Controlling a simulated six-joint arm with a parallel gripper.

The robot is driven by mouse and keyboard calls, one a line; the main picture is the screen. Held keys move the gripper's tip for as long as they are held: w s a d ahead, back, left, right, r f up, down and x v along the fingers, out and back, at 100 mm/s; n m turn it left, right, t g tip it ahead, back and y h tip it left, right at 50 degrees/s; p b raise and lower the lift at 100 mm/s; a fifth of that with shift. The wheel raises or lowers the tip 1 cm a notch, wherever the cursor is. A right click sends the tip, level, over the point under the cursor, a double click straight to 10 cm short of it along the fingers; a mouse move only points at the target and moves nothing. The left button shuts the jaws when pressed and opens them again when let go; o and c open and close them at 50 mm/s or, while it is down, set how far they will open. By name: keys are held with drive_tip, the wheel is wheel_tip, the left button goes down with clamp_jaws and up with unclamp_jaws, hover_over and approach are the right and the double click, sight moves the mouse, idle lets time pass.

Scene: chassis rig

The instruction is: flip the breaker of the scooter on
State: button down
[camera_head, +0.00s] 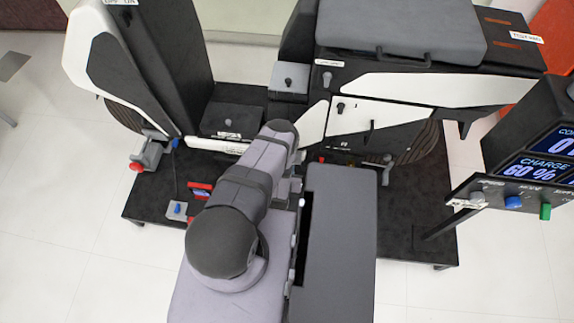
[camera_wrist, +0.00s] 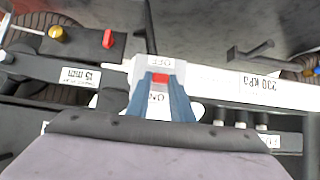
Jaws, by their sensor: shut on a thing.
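The scooter (camera_head: 375,117) stands on a dark platform in the head view, with white side panels and a grey seat. In the wrist view a white breaker plate (camera_wrist: 182,60) carries an OFF label at the top and an ON label lower down. The red breaker lever (camera_wrist: 160,78) lies between the two labels. My gripper (camera_wrist: 160,84) has its blue fingers on either side of the lever and is shut on it. The finger edges hide part of the plate. In the head view my arm covers the breaker and the fingertips.
A display console (camera_head: 545,165) with blue and green knobs stands at the right. A red knob (camera_wrist: 108,39) and a yellow knob (camera_wrist: 56,33) sit upper left in the wrist view. A dark T-shaped handle (camera_wrist: 250,52) stands out right of the breaker.

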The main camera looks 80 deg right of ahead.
drive_tip(key=shift+d+r+y+p, duration=0.2)
drive_tip(key=shift+r+y, duration=0.1)
drive_tip(key=shift+y, duration=0.3)
drive_tip(key=shift+d+r+y+p, duration=0.15)
drive_tip(key=shift+r+y, duration=0.15)
drive_tip(key=shift+y, duration=0.3)
drive_tip(key=shift+a, duration=0.1)
drive_tip(key=c, duration=1.6)
unclamp_jaws()
drive_tip(key=shift+o, duration=0.2)
drive_tip(key=shift+r, duration=0.1)
drive_tip(key=v, duration=0.7)
drive_tip(key=shift+r, duration=0.1)
